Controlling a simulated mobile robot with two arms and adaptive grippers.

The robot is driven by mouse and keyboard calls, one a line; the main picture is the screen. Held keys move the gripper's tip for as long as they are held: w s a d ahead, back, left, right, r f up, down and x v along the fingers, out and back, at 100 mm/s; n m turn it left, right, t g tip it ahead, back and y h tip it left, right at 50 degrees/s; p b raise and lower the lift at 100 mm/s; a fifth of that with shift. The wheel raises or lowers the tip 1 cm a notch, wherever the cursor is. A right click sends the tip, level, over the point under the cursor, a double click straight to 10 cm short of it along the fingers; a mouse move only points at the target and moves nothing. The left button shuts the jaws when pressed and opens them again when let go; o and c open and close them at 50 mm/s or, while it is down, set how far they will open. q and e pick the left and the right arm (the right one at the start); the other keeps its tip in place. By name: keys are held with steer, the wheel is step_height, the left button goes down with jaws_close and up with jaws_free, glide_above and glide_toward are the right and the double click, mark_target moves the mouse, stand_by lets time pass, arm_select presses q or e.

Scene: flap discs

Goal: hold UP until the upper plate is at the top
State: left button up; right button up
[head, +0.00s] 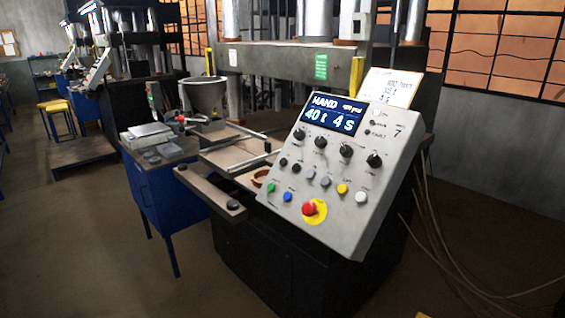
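The press's slanted control panel (335,177) stands in the middle of the head view. Its lit display (333,114) reads HAND, 40 t and 4 s. Below are black knobs (346,151), a row of coloured buttons including green (271,188), blue (287,197), yellow (342,188) and white (361,198), and a red emergency stop (309,209) on a yellow disc. The button labels are too small to read, so I cannot tell which is UP. A wide grey crossbeam (285,62) of the press shows behind the panel; whether it is the upper plate is unclear. Neither gripper is in view.
A blue side table (160,190) with a small scale (146,134) stands left of the press. A flat bar (208,188) juts out left of the panel. Cables (440,240) trail on the right. The front-left floor is clear.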

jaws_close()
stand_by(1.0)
